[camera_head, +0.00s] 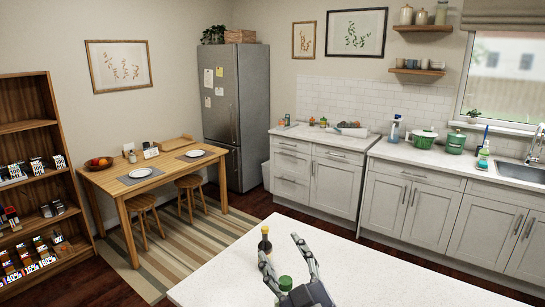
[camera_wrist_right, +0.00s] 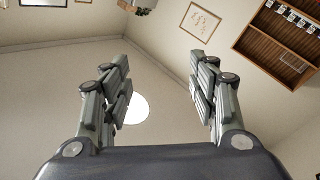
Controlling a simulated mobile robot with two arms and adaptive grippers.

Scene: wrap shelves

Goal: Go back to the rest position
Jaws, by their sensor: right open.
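My right gripper (camera_head: 287,256) is at the bottom middle of the head view, above the white counter (camera_head: 345,275), with its fingers spread. In the right wrist view the gripper (camera_wrist_right: 165,95) is open, with nothing between its fingers. A dark bottle with a pale label (camera_head: 265,245) stands on the counter just left of the gripper. A green item (camera_head: 285,283) shows behind the gripper, partly hidden by it. I cannot tell whether either touches the fingers. My left gripper is in neither view.
A wooden shelf (camera_head: 38,127) with several small packs stands at the left. A wooden table (camera_head: 125,186) with plates and stools is near the fridge (camera_head: 236,110). Cabinets with a sink and green pots (camera_head: 455,141) line the right wall. The counter is clear right of the gripper.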

